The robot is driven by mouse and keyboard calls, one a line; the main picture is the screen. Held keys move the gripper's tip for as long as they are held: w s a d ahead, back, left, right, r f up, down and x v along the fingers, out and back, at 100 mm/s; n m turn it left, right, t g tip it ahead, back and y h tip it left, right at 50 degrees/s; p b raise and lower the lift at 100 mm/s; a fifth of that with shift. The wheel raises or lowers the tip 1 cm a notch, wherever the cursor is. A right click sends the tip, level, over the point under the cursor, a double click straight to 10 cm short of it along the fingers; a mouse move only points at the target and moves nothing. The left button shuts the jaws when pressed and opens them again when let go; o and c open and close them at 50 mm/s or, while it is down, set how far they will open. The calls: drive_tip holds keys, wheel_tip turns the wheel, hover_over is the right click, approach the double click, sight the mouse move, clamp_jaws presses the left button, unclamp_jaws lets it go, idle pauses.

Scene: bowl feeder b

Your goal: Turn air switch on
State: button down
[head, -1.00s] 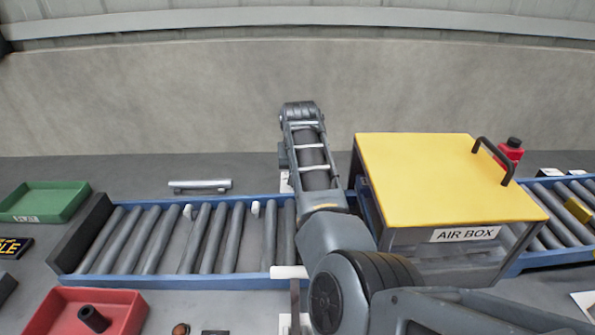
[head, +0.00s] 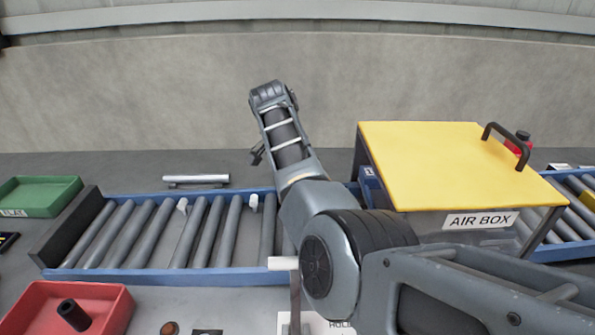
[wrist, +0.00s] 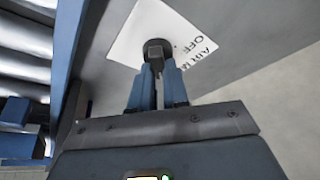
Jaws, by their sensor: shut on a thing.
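The air switch (wrist: 155,47) shows in the wrist view as a dark round knob with a narrow stem, on a white label (wrist: 135,38). The label carries the words AIR and OFF, partly covered. My gripper (wrist: 158,76) has its two blue fingers closed on the switch's stem, one on each side. In the head view my arm stands in front of this place, and I cannot make out the switch or the fingertips there.
A roller conveyor with a blue frame (head: 80,273) runs across the table. The yellow-topped air box (head: 440,165) stands right of my arm. A green tray (head: 40,190) and a red tray (head: 110,312) lie at the left. A grey wall closes the back.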

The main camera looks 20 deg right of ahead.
drive_tip(key=shift+m, duration=0.4)
drive_tip(key=c, duration=1.1)
unclamp_jaws()
drive_tip(key=v, duration=0.7)
drive_tip(key=shift+a+r, duration=0.15)
drive_tip(key=shift+r, duration=0.2)
drive_tip(key=shift+s, duration=0.1)
